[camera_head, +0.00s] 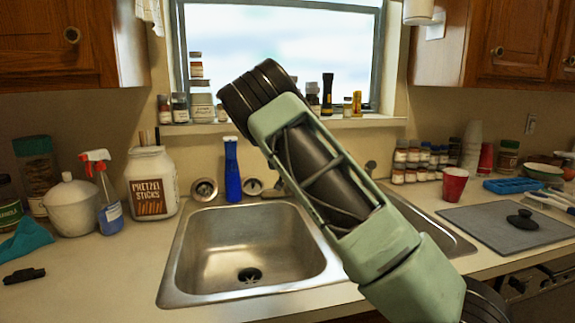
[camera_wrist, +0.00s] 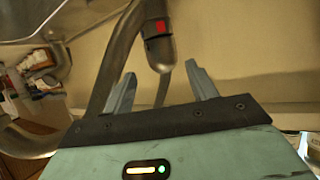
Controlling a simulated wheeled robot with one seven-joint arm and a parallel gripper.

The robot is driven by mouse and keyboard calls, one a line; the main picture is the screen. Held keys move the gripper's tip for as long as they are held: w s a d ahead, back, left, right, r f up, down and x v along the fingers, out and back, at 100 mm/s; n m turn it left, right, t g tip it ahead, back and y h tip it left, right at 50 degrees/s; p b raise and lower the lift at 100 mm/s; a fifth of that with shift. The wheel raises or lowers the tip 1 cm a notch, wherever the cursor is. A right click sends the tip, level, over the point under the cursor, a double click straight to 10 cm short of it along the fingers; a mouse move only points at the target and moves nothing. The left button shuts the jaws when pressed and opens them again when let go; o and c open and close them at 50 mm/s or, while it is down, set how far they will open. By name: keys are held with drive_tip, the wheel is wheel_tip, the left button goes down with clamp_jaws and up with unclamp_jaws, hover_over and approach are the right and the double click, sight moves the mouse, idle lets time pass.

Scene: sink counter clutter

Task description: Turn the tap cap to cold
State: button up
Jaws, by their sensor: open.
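The metal tap (camera_wrist: 120,50) shows close up in the wrist view as a thick curved pipe. A rounded metal end piece, apparently the tap cap (camera_wrist: 160,54), carries a red square mark facing the camera. My gripper (camera_wrist: 160,70) is open, with one finger on each side below this piece. Nothing is held, and I cannot tell whether either finger touches the metal. In the head view my arm crosses the sink and hides most of the tap; my gripper does not show there. No cold mark is visible.
A steel sink (camera_head: 176,262) lies under my arm. A blue bottle (camera_head: 232,172), pretzel jar (camera_head: 152,185) and spray bottle (camera_head: 108,205) stand left. A red cup (camera_head: 454,184), spice jars (camera_head: 412,160) and a grey mat (camera_head: 480,224) are right. Small jars line the sill.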

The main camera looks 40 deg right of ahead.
drive_tip(key=v, duration=0.9)
drive_tip(key=shift+s+a, duration=0.15)
drive_tip(key=shift+a, duration=0.15)
drive_tip(key=shift+r, duration=0.15)
